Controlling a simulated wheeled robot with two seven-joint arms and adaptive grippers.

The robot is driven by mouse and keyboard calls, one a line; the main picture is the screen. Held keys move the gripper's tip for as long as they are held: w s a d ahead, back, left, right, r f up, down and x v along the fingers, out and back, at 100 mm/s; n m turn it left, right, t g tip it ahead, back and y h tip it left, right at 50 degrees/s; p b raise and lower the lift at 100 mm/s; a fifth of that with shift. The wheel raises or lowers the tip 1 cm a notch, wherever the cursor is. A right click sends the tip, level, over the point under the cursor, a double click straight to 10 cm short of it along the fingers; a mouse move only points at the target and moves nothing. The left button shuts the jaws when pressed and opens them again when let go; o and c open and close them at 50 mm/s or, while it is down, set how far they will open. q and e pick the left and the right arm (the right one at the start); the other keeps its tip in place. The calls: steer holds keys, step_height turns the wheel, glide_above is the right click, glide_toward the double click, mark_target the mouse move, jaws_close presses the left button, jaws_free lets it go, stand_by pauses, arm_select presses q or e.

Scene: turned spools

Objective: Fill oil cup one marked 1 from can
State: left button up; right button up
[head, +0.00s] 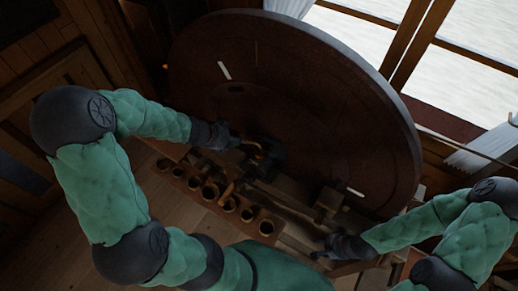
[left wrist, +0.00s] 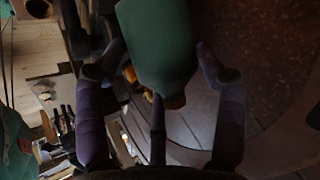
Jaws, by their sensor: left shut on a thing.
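In the head view the can is too dark and small to make out clearly. The left gripper is above the bench, beside a dark machine block (head: 268,155) with orange-yellow parts. I cannot read a mark 1 anywhere, so I cannot tell which part is oil cup one. My right gripper (head: 325,251) is low at the right, beside the bench; its fingers are too dark to judge.
A row of several round, open-topped wooden pieces (head: 229,204) runs along the bench's front edge. A big dark red disc (head: 300,100) stands behind the bench. A wooden block (head: 328,203) stands right of centre. A window (head: 470,75) is at the upper right.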

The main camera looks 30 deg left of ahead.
stand_by(0.4)
arm_select(q)
steer(key=shift+s+a+r+n+t+h+p, duration=0.1)
steer(key=shift+a+r+n+t+h+p, duration=0.25)
steer(key=shift+h+p, duration=0.8)
steer(key=shift+a+r+n+t+h+p, duration=0.1)
steer(key=shift+a+r+n+h+p, duration=0.3)
steer(key=shift+p, duration=1.3)
steer(key=shift+s+a+r+n+t+h+p, duration=0.2)
steer(key=shift+r+h+p, duration=0.3)
steer(key=shift+h+p, duration=0.7)
steer(key=shift+w+a+p, duration=0.15)
steer(key=shift+p, duration=0.3)
steer(key=shift+a+r+t, duration=0.1)
steer(key=shift+a+t, duration=0.05)
steer(key=shift+t, duration=0.1)
steer(key=shift+a+r+n+t+h, duration=0.3)
steer(key=shift+r+n+h, duration=0.15)
steer(key=shift+h, duration=0.5)
